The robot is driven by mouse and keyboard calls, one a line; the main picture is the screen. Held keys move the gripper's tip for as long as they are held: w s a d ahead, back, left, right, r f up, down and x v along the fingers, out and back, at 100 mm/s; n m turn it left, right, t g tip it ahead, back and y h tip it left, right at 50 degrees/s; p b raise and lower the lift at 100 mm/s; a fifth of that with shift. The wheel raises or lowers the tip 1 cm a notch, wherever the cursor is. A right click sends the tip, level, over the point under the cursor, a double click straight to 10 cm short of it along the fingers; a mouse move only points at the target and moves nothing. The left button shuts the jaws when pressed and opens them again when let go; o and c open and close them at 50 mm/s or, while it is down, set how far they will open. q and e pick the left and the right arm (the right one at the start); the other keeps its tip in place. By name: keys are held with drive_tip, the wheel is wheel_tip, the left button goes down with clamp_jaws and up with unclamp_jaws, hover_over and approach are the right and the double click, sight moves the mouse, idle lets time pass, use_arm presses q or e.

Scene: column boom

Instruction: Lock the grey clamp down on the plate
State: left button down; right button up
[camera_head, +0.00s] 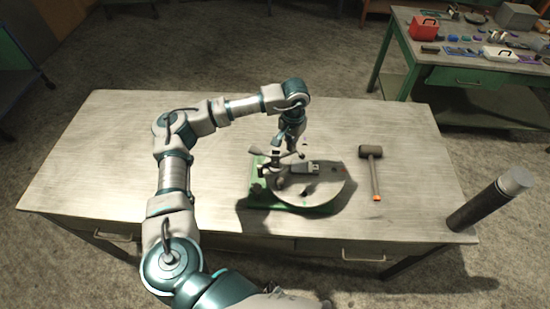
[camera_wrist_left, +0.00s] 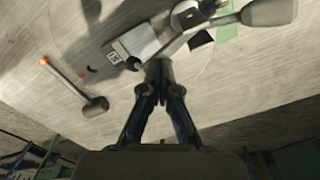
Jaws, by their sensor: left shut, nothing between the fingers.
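The grey clamp (camera_head: 306,168) sits on the round grey plate (camera_head: 318,194), which rests on a green base. In the left wrist view, the clamp's pale block (camera_wrist_left: 133,42) is at upper centre, and its lever runs to a grey knob (camera_wrist_left: 268,12) at upper right. My left gripper (camera_head: 291,143) is at the clamp's far side. In the wrist view, its fingers (camera_wrist_left: 158,72) are together and empty, with their tips close below the clamp. I cannot tell whether they touch it. My right gripper is not in view.
A mallet (camera_head: 372,168) lies on the wooden table (camera_head: 110,160), right of the plate. The table's left part is clear. A green bench (camera_head: 448,72) behind right holds a red box (camera_head: 424,28) and several small items.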

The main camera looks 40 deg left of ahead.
use_arm(q)
drive_tip(key=shift+w+d+f+b, duration=0.15)
drive_tip(key=shift+f+b, duration=0.75)
drive_tip(key=shift+f, duration=0.5)
drive_tip(key=shift+r, duration=0.2)
drive_tip(key=shift+r+p, duration=2.1)
drive_tip(key=shift+r, duration=1.4)
drive_tip(key=shift+f, duration=0.1)
drive_tip(key=shift+f, duration=0.1)
